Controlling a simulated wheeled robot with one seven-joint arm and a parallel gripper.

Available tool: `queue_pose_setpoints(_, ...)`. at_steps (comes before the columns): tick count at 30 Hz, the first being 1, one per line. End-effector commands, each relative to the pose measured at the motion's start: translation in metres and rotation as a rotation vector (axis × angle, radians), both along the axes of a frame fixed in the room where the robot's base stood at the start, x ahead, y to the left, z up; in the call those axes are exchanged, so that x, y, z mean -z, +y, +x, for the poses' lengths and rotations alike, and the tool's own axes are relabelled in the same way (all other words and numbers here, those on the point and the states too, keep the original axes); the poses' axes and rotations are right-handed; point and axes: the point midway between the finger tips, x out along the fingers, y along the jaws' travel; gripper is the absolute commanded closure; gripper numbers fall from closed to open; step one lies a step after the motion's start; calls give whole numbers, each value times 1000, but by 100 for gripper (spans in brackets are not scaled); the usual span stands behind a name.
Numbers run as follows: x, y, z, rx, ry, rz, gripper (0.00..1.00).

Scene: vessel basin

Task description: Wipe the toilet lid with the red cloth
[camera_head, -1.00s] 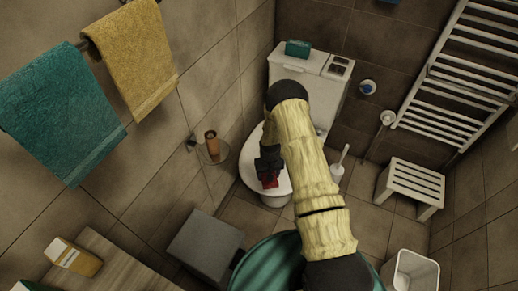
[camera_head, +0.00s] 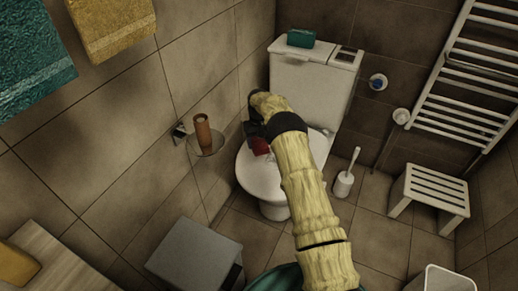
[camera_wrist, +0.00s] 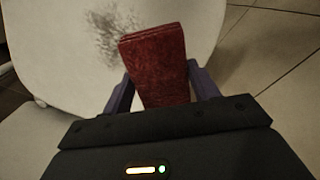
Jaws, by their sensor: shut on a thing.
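The red cloth (camera_wrist: 155,65) is folded and stands between the fingers of my gripper (camera_wrist: 160,92) in the wrist view. My gripper is shut on it. In the head view the cloth (camera_head: 259,146) shows as a small red patch below my gripper (camera_head: 257,133), over the left back part of the white toilet lid (camera_head: 262,180). The lid is closed. In the wrist view the lid (camera_wrist: 60,75) carries a dark grey smudge (camera_wrist: 105,35) just beyond and left of the cloth. I cannot tell whether the cloth touches the lid. My arm hides the lid's right part.
The cistern (camera_head: 310,90) stands behind the lid with a teal box (camera_head: 301,38) on top. A wall shelf with a brown cup (camera_head: 203,132) is at left. A toilet brush (camera_head: 345,180), a white stool (camera_head: 432,192) and a grey bin (camera_head: 195,252) stand around on the floor.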

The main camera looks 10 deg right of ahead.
Motion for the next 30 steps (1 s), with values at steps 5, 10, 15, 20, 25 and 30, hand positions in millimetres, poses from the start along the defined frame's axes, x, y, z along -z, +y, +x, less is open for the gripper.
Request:
queue_pose_setpoints(5, 0, -2, 11, -7, -2, 0, 59)
queue_pose_setpoints(10, -6, -2, 12, -8, 0, 1, 59)
queue_pose_setpoints(15, -7, -2, 11, -8, 1, 1, 59)
queue_pose_setpoints(20, -3, -2, 11, -8, 1, 1, 59)
queue_pose_setpoints(25, 9, -2, 11, -8, 2, 1, 59)
queue_pose_setpoints(30, 25, -2, 11, -8, 1, 1, 59)
